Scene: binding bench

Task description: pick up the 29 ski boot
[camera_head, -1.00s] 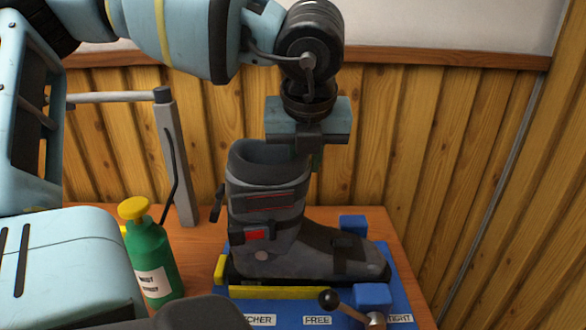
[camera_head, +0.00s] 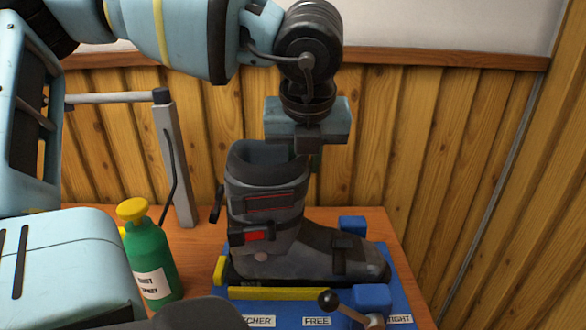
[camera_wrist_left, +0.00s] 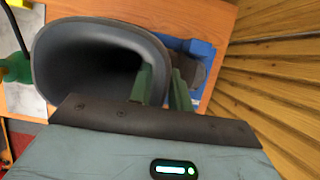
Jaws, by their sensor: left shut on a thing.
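A grey ski boot (camera_head: 266,215) stands upright in the blue fixture (camera_head: 290,318) on the bench, its toe to the right. No number can be read on it. My left gripper (camera_head: 309,158) comes down from above at the right side of the boot's cuff. In the left wrist view the boot's open top (camera_wrist_left: 95,65) shows, and the green fingers of my left gripper (camera_wrist_left: 165,88) are shut on the cuff's wall, one finger inside the opening and one outside. The lower fingertips are partly hidden. My right gripper is not in view.
A green bottle with a yellow cap (camera_head: 147,255) stands left of the boot. A grey post (camera_head: 178,165) rises behind it. A lever with a black knob (camera_head: 328,300) is at the fixture's front. Wooden walls (camera_head: 420,140) close off the back and right.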

